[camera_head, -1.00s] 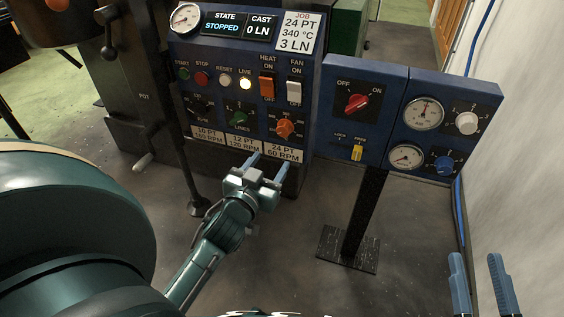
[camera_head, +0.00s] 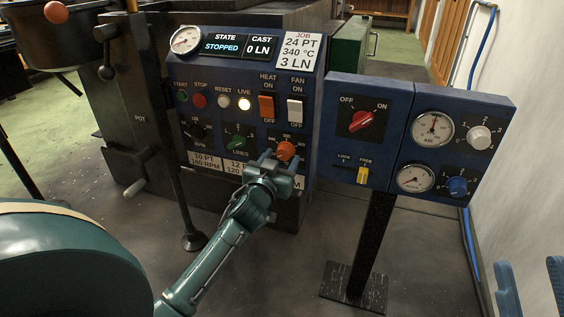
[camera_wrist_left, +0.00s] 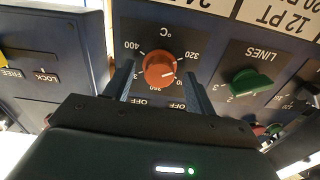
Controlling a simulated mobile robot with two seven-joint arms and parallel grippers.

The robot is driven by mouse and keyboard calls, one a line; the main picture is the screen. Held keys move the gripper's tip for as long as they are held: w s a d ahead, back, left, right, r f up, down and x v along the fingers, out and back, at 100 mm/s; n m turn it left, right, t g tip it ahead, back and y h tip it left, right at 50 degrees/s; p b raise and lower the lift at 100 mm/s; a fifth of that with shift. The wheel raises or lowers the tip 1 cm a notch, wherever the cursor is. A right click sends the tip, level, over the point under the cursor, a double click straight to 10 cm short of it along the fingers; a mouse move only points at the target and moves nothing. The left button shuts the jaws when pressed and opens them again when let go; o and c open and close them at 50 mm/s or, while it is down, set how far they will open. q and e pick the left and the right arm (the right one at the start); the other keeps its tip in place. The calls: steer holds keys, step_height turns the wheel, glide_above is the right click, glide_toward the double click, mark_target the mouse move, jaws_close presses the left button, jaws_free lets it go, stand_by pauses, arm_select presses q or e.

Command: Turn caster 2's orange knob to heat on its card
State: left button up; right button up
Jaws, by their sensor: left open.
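The orange knob (camera_head: 286,151) is on the blue caster panel (camera_head: 327,52), below the heat and fan switches. In the left wrist view the knob (camera_wrist_left: 158,69) shows upside down, its white mark toward lower right, between 320 and 360. The job card (camera_head: 300,50) reads 24 PT, 340 °C, 3 LN. My left gripper (camera_head: 281,161) is open, its fingers on either side of the knob; I cannot tell whether they touch it. My right gripper (camera_head: 528,266) is open and empty at the lower right. No caster number is readable.
A green LINES knob (camera_head: 236,142) sits left of the orange knob. The orange HEAT switch (camera_head: 266,106) and white FAN switch (camera_head: 295,110) are above. A side panel with a red knob (camera_head: 360,121) and gauges stands right on a black post (camera_head: 371,245).

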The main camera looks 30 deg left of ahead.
arm_select(q)
steer(key=shift+w+a, duration=0.2)
steer(key=shift+w, duration=0.5)
steer(key=shift+c, duration=0.5)
steer(key=c, duration=0.9)
